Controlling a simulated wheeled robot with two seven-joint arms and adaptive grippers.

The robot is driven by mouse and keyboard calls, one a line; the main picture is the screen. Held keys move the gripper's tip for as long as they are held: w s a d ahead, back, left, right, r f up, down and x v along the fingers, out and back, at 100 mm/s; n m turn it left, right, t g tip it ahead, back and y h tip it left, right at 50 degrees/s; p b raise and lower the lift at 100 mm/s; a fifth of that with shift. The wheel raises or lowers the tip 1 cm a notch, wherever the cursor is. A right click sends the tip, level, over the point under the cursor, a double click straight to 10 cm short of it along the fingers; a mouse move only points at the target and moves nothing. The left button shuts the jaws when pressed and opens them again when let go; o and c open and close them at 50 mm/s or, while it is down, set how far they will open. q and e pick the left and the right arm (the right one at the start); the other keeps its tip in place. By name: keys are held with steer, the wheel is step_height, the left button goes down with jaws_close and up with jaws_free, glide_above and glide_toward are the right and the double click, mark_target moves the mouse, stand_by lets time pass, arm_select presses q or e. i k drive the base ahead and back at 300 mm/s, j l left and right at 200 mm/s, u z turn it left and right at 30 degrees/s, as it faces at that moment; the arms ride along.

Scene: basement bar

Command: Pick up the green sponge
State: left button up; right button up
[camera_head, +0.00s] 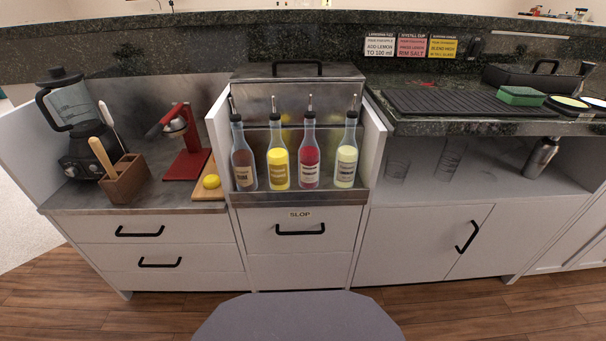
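The green sponge (521,96) lies on the raised dark counter at the right, at the right end of a black ribbed mat (450,102). It is a flat block with a green top and a paler lower layer. Nothing covers it. Neither of my grippers shows in the head view, so I cannot tell whether they are open or shut.
Right of the sponge are round rimmer dishes (568,103), and a black caddy (525,77) stands behind it. Glasses (448,158) and a metal shaker (540,157) stand on the shelf below. Several bottles (310,155) fill the middle well. A blender (75,120) stands left.

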mark_target(519, 96)
steer(key=z, duration=1.4)
